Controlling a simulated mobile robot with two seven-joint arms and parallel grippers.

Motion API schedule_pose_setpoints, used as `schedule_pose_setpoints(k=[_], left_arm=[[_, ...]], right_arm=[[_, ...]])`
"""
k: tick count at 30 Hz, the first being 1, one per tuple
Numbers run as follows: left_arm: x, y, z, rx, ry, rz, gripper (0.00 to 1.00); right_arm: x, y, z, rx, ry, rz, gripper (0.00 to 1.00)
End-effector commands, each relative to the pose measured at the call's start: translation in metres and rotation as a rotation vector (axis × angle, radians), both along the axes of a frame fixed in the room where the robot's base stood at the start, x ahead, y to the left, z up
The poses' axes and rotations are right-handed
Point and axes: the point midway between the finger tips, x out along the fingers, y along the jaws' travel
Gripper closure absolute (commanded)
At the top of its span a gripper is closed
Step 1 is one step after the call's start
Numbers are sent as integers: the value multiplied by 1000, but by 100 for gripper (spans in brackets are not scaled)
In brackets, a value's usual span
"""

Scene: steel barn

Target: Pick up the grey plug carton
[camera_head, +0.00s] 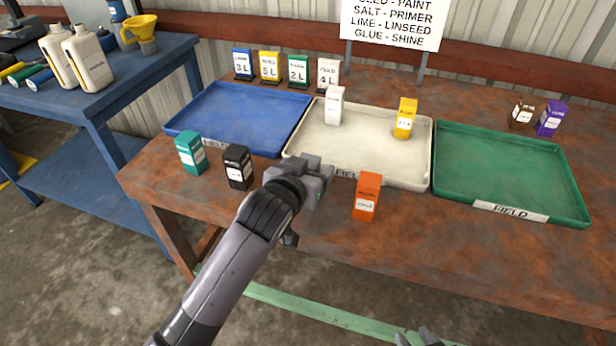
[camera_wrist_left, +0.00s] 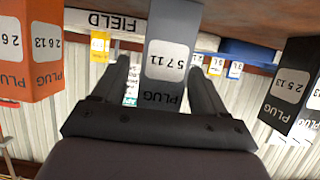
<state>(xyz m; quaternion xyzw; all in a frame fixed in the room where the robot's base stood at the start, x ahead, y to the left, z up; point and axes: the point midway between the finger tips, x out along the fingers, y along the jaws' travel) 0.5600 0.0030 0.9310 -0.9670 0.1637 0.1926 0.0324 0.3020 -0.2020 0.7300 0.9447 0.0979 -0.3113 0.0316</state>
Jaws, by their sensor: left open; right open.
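The grey plug carton (camera_wrist_left: 170,62), marked PLUG 5711, stands between the fingers of my left gripper (camera_wrist_left: 161,75) in the left wrist view, which shows the scene upside down. The two fingers are open, one on each side of it; I cannot tell whether either touches it. In the head view my left gripper (camera_head: 316,174) is at the table's front part, between the black and orange cartons, and largely hides the grey carton. My right gripper (camera_head: 425,338) only just shows at the bottom edge of the head view, open, away from the table objects.
An orange PLUG carton (camera_head: 367,196) and a black carton (camera_head: 238,167) flank my left gripper; a teal carton (camera_head: 191,153) stands further left. Behind are a blue tray (camera_head: 240,115), a cream tray (camera_head: 390,165) holding white and yellow cartons, and a green tray (camera_head: 510,170).

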Motion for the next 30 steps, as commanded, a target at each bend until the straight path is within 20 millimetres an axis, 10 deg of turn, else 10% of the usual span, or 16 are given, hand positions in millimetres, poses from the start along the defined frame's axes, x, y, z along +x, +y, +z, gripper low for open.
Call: schedule_pose_setpoints(k=[3,9,30], left_arm=[[0,0,0,0,0,0,28],[0,0,0,0,0,0,84],[7,4,34,0,-3,2,84]], right_arm=[[0,0,0,0,0,0,57],[0,0,0,0,0,0,57],[0,0,30,0,1,0,57]])
